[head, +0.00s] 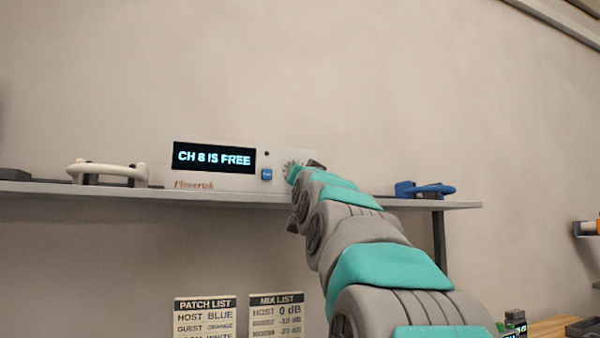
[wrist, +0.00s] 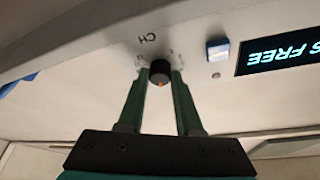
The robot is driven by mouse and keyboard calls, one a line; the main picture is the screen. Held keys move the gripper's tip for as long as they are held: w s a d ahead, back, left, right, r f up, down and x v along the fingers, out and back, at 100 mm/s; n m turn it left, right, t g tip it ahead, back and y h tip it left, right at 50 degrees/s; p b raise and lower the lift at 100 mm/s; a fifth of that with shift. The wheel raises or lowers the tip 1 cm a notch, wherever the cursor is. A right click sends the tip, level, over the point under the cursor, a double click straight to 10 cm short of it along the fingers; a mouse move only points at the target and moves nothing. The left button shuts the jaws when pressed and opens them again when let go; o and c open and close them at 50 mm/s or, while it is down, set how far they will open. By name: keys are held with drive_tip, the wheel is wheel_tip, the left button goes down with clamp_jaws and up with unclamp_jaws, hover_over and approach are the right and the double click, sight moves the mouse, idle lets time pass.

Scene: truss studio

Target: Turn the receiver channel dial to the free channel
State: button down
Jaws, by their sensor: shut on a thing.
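The white receiver (head: 215,182) stands on the wall shelf in the head view. Its display (head: 214,158) reads "CH 8 IS FREE", and part of this display (wrist: 280,54) shows upside down in the wrist view. The black channel dial (wrist: 159,70) has an orange mark at its lower edge in the wrist view. The numbers around the dial are too small or covered to read. My gripper (wrist: 159,76) has its two green fingers on either side of the dial, shut on it. In the head view my arm hides the dial.
A blue button (head: 267,174) is between the display and the dial. The shelf (head: 240,199) also holds a white looped item (head: 107,170) at left and a blue one (head: 424,190) at right. Patch list (head: 205,318) and mix list (head: 276,316) cards are below.

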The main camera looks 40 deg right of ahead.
drive_tip(key=m+g+h, duration=0.1)
drive_tip(key=m, duration=0.2)
drive_tip(key=m+g+h+p, duration=0.1)
drive_tip(key=m, duration=0.2)
drive_tip(key=shift+m, duration=0.4)
drive_tip(key=shift+a+r+g, duration=0.1)
drive_tip(key=shift+g, duration=0.2)
drive_tip(key=c, duration=0.6)
unclamp_jaws()
